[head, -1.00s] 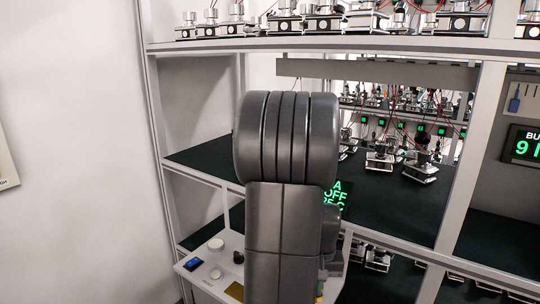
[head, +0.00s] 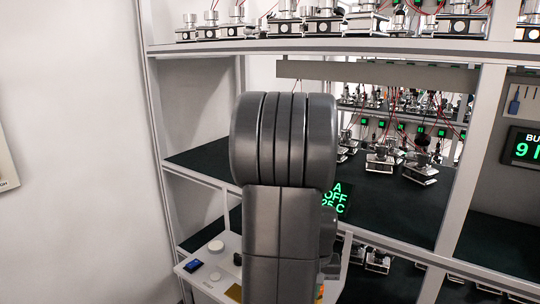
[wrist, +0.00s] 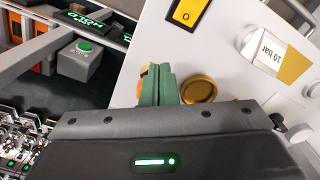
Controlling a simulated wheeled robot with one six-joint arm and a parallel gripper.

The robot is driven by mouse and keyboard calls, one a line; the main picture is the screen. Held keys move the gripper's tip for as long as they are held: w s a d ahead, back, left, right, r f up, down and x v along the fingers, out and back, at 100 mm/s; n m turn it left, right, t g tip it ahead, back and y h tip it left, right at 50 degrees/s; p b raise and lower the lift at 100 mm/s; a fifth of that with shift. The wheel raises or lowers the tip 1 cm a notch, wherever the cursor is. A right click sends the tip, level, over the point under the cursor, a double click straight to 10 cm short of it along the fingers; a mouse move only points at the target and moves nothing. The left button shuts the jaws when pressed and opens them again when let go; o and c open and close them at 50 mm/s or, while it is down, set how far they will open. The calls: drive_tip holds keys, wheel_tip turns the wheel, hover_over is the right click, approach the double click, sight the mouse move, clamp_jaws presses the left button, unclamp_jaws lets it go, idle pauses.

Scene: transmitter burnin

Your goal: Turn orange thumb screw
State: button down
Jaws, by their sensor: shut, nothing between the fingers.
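In the wrist view, the green fingers of my gripper (wrist: 164,86) are shut and empty, pointing at a white panel. A small orange part (wrist: 144,80), which may be the orange thumb screw, shows just left of the fingers and is partly hidden by them. I cannot tell whether they touch it. A round brass knob (wrist: 198,90) sits just right of the fingers. In the head view my arm hides the gripper; a small orange patch (head: 321,291) shows at the arm's lower right edge.
The white panel (wrist: 225,50) carries a yellow rocker switch (wrist: 187,11) and a "10 bar" block (wrist: 264,54). A grey box with a green button (wrist: 84,46) stands left. In the head view, shelves hold several transmitters, and a green-text display (head: 337,198) is beside my arm.

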wheel_tip(320, 180, up, 6)
drive_tip(key=p, duration=0.4)
drive_tip(key=shift+f+p, duration=0.1)
drive_tip(key=shift+p, duration=0.2)
drive_tip(key=d+f+b, duration=0.1)
drive_tip(key=f, duration=0.1)
drive_tip(key=f+b, duration=0.2)
drive_tip(key=d+f+b, duration=0.1)
drive_tip(key=f+b, duration=0.1)
drive_tip(key=shift+d, duration=0.35)
drive_tip(key=shift+w, duration=0.25)
idle(0.7)
